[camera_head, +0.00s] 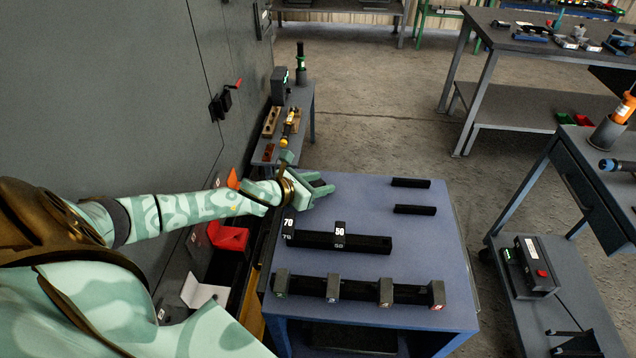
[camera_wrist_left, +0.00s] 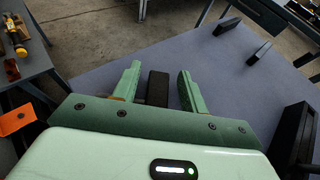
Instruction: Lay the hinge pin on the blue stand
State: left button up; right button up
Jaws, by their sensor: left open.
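My left gripper (camera_head: 322,186) is over the far left part of the blue-topped table (camera_head: 352,290). It is open. In the left wrist view its two green fingers (camera_wrist_left: 158,86) stand apart, with a dark block (camera_wrist_left: 157,89) showing between them and a visible gap on each side. I cannot tell whether the block is the hinge pin; no part is clearly recognisable as the pin. No separate blue stand is clear; the table has a blue top and blue legs. My right gripper is not in view.
Two short black bars (camera_head: 410,183) (camera_head: 415,210) lie at the table's far right. A black rail with 70 and 50 tags (camera_head: 365,243) and a longer rail with several grey blocks (camera_head: 358,291) lie nearer. A grey cabinet (camera_head: 150,80) stands at the left.

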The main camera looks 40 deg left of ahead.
pick_arm(q)
jog(key=p+v, duration=0.3)
jog(key=v, duration=0.4)
jog(key=shift+r, duration=0.2)
jog(key=shift+s, duration=0.2)
